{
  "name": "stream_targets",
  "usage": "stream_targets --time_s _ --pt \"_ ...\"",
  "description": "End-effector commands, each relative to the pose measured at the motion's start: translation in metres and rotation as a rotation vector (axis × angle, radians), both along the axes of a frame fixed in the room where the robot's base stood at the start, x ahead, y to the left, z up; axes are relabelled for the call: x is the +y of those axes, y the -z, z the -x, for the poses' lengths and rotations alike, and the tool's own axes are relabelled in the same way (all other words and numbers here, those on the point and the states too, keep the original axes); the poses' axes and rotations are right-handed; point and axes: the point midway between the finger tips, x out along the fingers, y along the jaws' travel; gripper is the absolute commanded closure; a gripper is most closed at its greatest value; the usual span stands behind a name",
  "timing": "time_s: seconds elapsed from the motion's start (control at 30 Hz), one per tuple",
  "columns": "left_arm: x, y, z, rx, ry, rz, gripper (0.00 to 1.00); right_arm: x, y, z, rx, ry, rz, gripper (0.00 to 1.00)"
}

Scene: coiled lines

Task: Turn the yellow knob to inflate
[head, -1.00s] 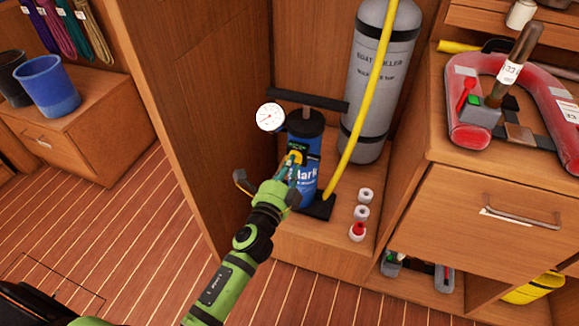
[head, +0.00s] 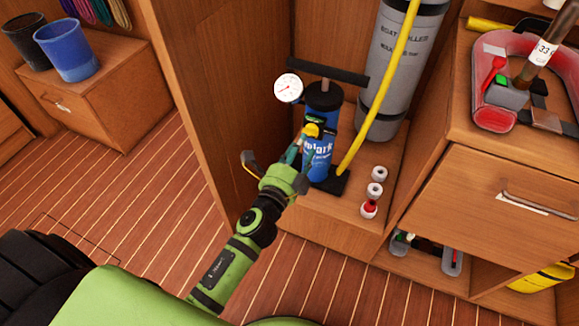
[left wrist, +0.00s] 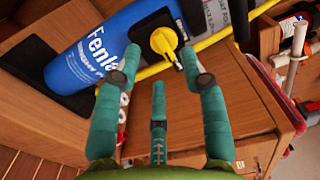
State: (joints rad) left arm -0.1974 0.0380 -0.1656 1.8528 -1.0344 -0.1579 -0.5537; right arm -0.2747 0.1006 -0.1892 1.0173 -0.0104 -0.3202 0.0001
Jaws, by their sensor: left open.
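The yellow knob (head: 313,130) sits on the front of a blue upright pump (head: 317,165) with a black T-handle and a white gauge (head: 288,88). My left gripper (head: 300,148) is at the knob, its teal fingers open. In the left wrist view the knob (left wrist: 163,40) lies between and just beyond the tips of two spread fingers, with the third finger below; the open gripper (left wrist: 161,62) holds nothing. I cannot tell whether a finger touches the knob. My right gripper is out of view.
A grey cylinder (head: 400,65) with a yellow hose (head: 392,80) stands behind the pump. Small white and red rolls (head: 375,190) lie to its right. A wooden panel rises at left; a drawer cabinet (head: 490,210) with a red horseshoe-shaped item (head: 497,117) stands at right.

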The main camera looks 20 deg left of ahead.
Motion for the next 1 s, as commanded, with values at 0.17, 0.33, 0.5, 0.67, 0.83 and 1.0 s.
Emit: stream_targets --time_s 0.17,0.33,0.5,0.67,0.83,1.0 --pt "0.001 0.002 0.040 0.004 -0.001 0.004 0.57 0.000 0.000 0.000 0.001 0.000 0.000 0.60" --pt "0.002 0.001 0.068 0.003 -0.001 0.003 0.57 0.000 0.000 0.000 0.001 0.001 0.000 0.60" --pt "0.002 0.000 0.082 0.001 -0.001 0.002 0.57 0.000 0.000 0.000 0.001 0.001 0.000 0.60" --pt "0.003 -0.001 0.084 -0.001 0.001 0.000 0.57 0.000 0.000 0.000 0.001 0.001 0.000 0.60" --pt "0.003 0.000 0.084 -0.001 0.001 -0.001 0.57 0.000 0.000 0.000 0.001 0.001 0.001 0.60" --pt "0.002 0.000 0.084 -0.001 0.001 0.000 0.57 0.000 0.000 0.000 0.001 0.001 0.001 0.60"
